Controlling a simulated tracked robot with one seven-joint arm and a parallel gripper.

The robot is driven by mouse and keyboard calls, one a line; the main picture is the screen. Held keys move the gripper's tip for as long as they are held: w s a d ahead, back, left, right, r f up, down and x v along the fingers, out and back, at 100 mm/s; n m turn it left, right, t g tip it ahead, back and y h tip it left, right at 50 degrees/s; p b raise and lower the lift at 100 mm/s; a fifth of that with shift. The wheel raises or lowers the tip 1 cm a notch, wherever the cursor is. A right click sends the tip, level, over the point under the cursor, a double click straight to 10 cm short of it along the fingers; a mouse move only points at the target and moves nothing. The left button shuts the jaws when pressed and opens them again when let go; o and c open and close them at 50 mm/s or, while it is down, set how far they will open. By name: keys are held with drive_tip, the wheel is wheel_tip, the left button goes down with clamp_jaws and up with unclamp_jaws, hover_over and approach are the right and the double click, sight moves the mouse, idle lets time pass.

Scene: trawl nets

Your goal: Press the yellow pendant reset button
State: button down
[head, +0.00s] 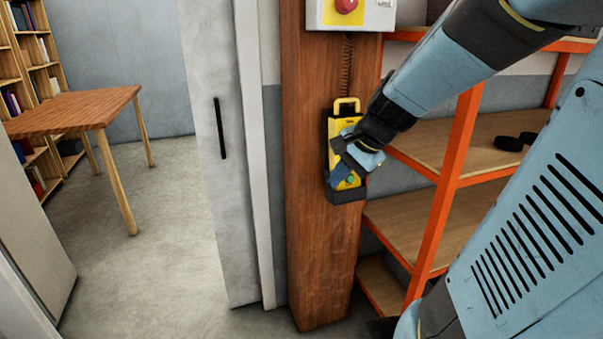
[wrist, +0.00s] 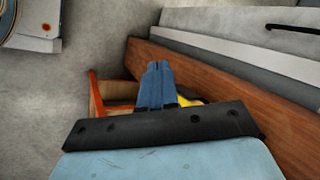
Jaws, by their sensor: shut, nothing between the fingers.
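The yellow pendant (head: 346,117) sits in a dark holder on a wooden post, below a coiled cord. My gripper (head: 338,181) is shut and empty in front of the pendant's lower half. I cannot tell whether its tips touch the pendant. In the wrist view my shut fingers (wrist: 157,82) point towards the post, and a small yellow piece of the pendant (wrist: 188,101) shows beside them.
A grey box with a red mushroom button (head: 346,5) is fixed above the pendant. The wooden post (head: 315,240) stands between a grey sliding door (head: 222,150) and an orange-framed shelf (head: 455,165). A wooden table (head: 75,108) stands at the left, with open floor before it.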

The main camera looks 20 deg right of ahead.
sight(350, 179)
drive_tip(key=w+d+f+m+t, duration=0.1)
drive_tip(key=w+d+f+m, duration=0.3)
drive_tip(key=d+f+m, duration=0.2)
drive_tip(key=w+d+f+m+t, duration=0.1)
drive_tip(key=w+d+f+m, duration=0.3)
drive_tip(key=d+m, duration=0.6)
wheel_tip(350, 179, down, 2)
drive_tip(key=shift+w+d+f+m+t, duration=0.25)
drive_tip(key=shift+w+d+m+t, duration=0.05)
drive_tip(key=shift+w+m, duration=0.1)
drive_tip(key=shift+w, duration=0.1)
drive_tip(key=shift+w+a+f, duration=0.1)
drive_tip(key=shift+w+f, duration=0.1)
drive_tip(key=shift+w, duration=1.25)
drive_tip(key=shift+w+a+f, duration=0.1)
drive_tip(key=shift+w+f, duration=0.15)
drive_tip(key=shift+w, duration=1.15)
drive_tip(key=shift+w+f, duration=0.2)
drive_tip(key=shift+w, duration=1.25)
drive_tip(key=shift+w, duration=0.2)
drive_tip(key=shift+w, duration=0.15)
